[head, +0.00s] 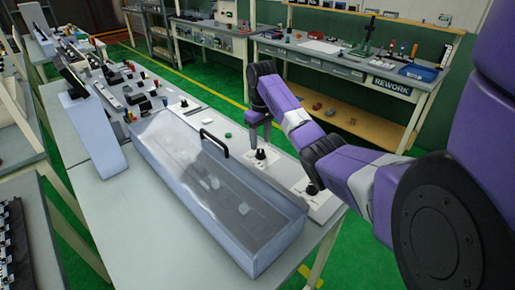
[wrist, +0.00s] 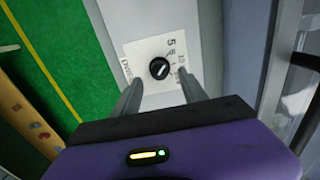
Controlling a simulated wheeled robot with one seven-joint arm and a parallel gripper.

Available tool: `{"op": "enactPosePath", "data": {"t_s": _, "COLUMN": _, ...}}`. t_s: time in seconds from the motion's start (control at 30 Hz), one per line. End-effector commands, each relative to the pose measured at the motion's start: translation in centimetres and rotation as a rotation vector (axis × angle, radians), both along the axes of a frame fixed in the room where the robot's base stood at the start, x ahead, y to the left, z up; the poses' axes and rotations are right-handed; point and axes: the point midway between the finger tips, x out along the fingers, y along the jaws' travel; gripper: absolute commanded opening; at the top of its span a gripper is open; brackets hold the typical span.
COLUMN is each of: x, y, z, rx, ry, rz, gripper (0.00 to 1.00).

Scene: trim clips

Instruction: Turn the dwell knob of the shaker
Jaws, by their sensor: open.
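A black round knob (wrist: 160,68) with a white pointer mark sits on a white label plate (wrist: 150,92) in the wrist view. The plate shows a 5, a 10 and other lettering too small to read surely. In the head view this knob (head: 260,154) is on the pale panel along the right side of the long clear-covered box (head: 190,180). My gripper (wrist: 159,82) is open, pointing down over the knob. Its two fingers show on either side of the knob, with no contact visible. In the head view my gripper (head: 259,138) is just above the knob.
A second black knob (head: 312,188) is nearer on the same panel, close beneath my arm. The box cover has a black handle (head: 214,144), left of my gripper. Small parts crowd the far bench end. A rework bench (head: 345,75) stands behind, across green floor (head: 222,100).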

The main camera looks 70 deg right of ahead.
Motion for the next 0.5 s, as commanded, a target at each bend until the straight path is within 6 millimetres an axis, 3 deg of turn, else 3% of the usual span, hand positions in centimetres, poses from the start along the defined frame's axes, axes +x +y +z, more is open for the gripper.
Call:
{"op": "enactPosePath", "data": {"t_s": 0.2, "x": -0.1, "y": 0.0, "z": -3.2, "rx": 0.001, "ry": 0.003, "rz": -0.001, "gripper": 0.50}}
{"op": "enactPosePath", "data": {"t_s": 0.5, "x": 0.0, "y": 0.0, "z": -4.7, "rx": -0.001, "ry": 0.000, "rz": 0.000, "gripper": 0.50}}
